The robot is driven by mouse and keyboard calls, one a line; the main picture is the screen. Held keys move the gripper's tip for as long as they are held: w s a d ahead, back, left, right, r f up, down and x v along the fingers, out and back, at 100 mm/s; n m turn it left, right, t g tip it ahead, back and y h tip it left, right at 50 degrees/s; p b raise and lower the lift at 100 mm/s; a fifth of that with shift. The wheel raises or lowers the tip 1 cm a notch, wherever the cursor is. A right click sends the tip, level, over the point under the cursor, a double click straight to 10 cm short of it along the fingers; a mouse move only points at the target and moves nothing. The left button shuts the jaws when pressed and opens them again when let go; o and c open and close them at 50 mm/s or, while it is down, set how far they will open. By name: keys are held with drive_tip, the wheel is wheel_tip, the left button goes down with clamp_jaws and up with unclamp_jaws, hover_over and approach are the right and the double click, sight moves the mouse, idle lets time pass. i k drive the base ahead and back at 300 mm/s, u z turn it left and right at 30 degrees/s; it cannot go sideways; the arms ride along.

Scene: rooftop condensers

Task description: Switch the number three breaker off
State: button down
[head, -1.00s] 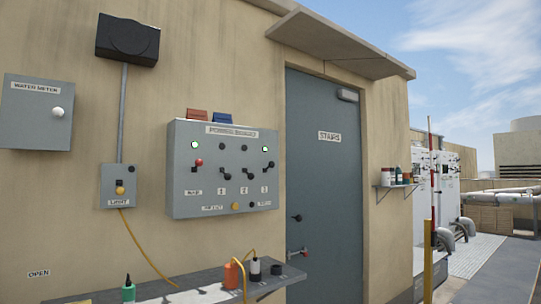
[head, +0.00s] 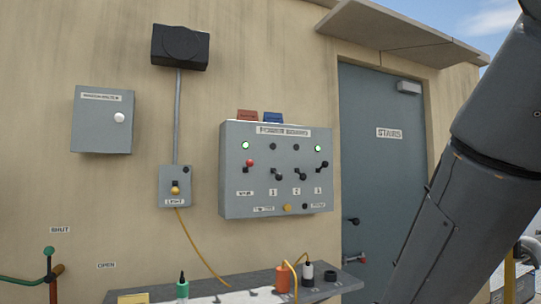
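The grey power board (head: 229,205) hangs on the wall left of the door. Its rightmost lever, the number three breaker (head: 322,165), has a black knob tilted up, and the lamp (head: 318,148) above it glows green. Breakers one (head: 276,176) and two (head: 300,175) point down under dark lamps. The main lever (head: 250,162) has a red knob, raised, under a green lamp. The small number labels are blurred. My arm crosses the right side of the view, apart from the board in the picture; my gripper is out of view.
A shelf (head: 225,296) below the board carries an orange bottle (head: 283,280), a black-and-white bottle (head: 307,273) and a green bottle (head: 182,287). A light switch box (head: 174,198) with a yellow cable is left of the board. The stairs door (head: 385,170) is to the right.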

sight(325, 164)
drive_tip(key=u, duration=0.35)
drive_tip(key=i, duration=1.15)
drive_tip(key=z, duration=0.3)
